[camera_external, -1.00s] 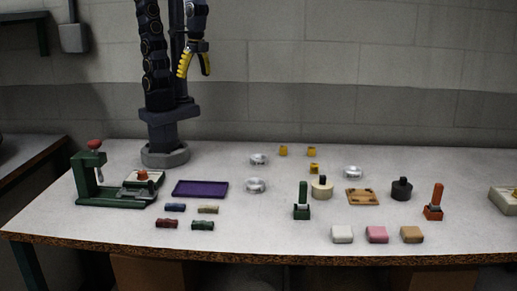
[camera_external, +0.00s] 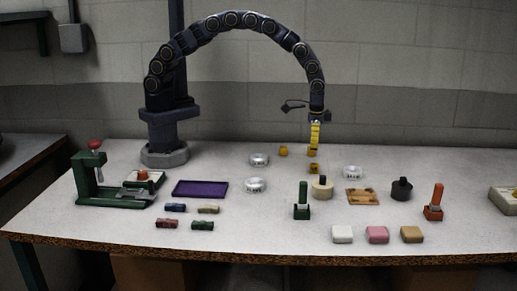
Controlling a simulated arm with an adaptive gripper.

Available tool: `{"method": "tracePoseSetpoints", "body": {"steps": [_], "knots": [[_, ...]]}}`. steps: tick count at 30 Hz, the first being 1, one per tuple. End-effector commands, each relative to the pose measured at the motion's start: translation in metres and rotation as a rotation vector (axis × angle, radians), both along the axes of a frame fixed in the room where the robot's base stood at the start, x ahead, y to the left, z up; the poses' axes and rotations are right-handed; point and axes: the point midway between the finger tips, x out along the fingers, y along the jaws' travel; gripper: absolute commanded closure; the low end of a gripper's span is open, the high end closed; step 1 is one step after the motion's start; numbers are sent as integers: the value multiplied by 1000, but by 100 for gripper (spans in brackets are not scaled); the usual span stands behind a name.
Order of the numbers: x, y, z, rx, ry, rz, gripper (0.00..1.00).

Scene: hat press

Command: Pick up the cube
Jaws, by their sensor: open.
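Three small yellow cubes sit toward the back of the table: a left cube (camera_external: 283,152), a back right cube (camera_external: 312,154), and a front cube (camera_external: 313,169) just in front of it. My gripper (camera_external: 314,148) points down with its yellow fingers over the back right cube and partly covers it. The fingers are seen edge-on, so the gap between them does not show. They are open. I cannot tell whether they touch or surround the cube.
Silver dishes stand at left (camera_external: 259,160) and right (camera_external: 352,172) of the cubes. A cream round piece (camera_external: 322,188), a green stand (camera_external: 302,203) and a wooden plate (camera_external: 363,197) are in front. A purple tray (camera_external: 200,189) and green press (camera_external: 105,190) are left.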

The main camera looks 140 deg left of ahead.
Motion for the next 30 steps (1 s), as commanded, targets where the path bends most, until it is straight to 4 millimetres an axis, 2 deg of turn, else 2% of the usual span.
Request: {"method": "tracePoseSetpoints", "body": {"steps": [3,14,21,29,30], "knots": [[-1,7,-10,3,-1,12,36],[-1,6,-45,2,2,10,36],[1,5,-80,4,0,10,36],[2,6,-84,5,-3,10,36],[2,6,-84,5,-3,10,49]]}}
